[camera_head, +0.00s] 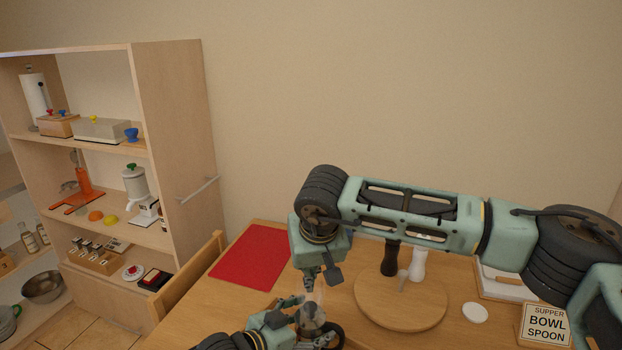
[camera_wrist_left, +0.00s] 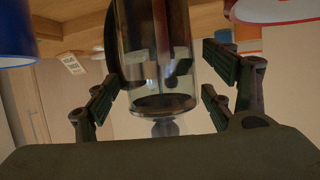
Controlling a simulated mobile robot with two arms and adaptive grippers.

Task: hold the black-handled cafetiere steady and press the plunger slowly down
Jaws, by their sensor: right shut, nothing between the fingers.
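The cafetiere (camera_head: 312,312) stands near the front of the wooden table, partly hidden by my arms. Its clear glass body (camera_wrist_left: 160,85) fills the middle of the left wrist view, with dark and metal parts inside and its far end cut off. A dark handle shows at its right in the head view. My right gripper (camera_head: 318,285) is shut and empty, pointing down just above the cafetiere. The plunger knob cannot be made out clearly.
A round wooden board (camera_head: 400,312) with a black and a white item stands right of the cafetiere. A red mat (camera_head: 251,256) lies at the back left. A white disc (camera_head: 474,312) and a sign (camera_head: 546,324) are at the right. A chair (camera_head: 188,275) and shelf unit (camera_head: 172,130) stand left.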

